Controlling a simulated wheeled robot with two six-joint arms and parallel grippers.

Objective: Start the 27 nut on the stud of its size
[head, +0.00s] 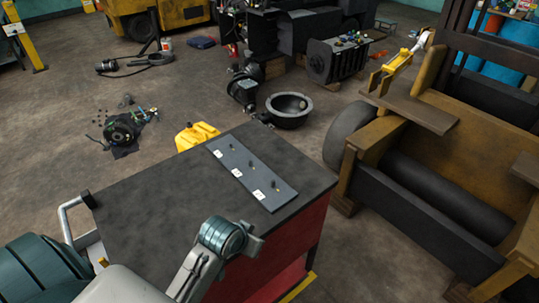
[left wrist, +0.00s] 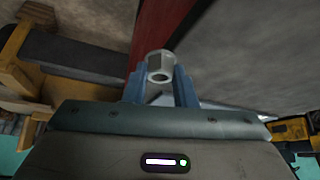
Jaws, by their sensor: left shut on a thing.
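A grey plate (head: 240,168) lies on the black top of a red cart in the head view. It carries three short upright studs (head: 252,164) in a row, each with a white label (head: 258,194) beside it; the label text is too small to read. In the left wrist view my left gripper (left wrist: 160,88) is shut on a silver hex nut (left wrist: 160,63), held between its blue fingertips with the hole visible. Its size marking does not show. The left gripper's fingers and the nut cannot be made out in the head view. My right gripper is not in view.
The cart's black top (head: 150,205) is clear around the plate. A metal handle (head: 72,215) stands at its left edge. A yellow object (head: 196,136) is behind the cart. The stripped forklift (head: 440,170) stands close on the right, and a round dark bowl (head: 289,108) lies on the floor.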

